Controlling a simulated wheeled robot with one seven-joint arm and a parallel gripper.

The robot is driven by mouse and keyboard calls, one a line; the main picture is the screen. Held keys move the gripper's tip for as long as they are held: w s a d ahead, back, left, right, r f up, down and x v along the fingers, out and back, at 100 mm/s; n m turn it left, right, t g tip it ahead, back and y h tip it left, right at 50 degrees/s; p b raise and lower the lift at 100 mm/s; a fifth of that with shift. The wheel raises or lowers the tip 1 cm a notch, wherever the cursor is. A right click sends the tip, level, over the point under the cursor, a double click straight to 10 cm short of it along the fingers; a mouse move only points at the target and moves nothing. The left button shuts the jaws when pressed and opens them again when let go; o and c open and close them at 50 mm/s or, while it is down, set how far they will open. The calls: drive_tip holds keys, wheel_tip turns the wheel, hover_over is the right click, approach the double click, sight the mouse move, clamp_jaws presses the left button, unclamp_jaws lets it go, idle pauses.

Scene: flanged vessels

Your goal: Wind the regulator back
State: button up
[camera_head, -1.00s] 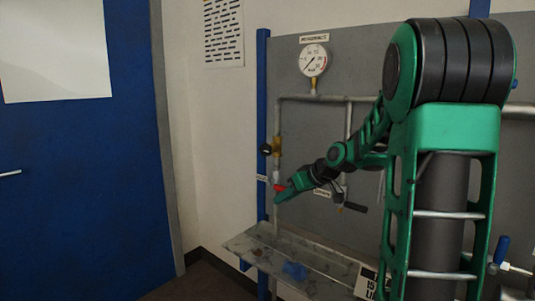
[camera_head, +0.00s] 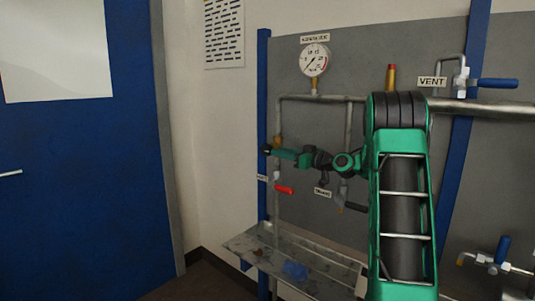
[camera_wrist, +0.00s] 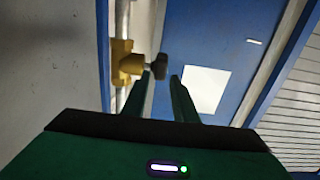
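The regulator has a brass body (camera_wrist: 126,64) and a black round knob (camera_wrist: 157,67) on a short stem. In the wrist view the knob lies just ahead of my gripper (camera_wrist: 160,76), roughly between its two fingertips. The fingers are apart, with a gap between them; whether either touches the knob I cannot tell. In the head view my gripper (camera_head: 277,152) is level with the black knob (camera_head: 266,149) on the left pipe, and my arm covers most of the brass body.
A red-handled valve (camera_head: 284,189) sits below my gripper, and a black-handled valve (camera_head: 352,207) to its right. A pressure gauge (camera_head: 314,60) is above. A metal shelf (camera_head: 262,243) juts out below. A blue door (camera_head: 75,180) is at left.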

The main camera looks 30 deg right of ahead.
sight(270, 149)
drive_tip(key=x, duration=0.6)
clamp_jaws()
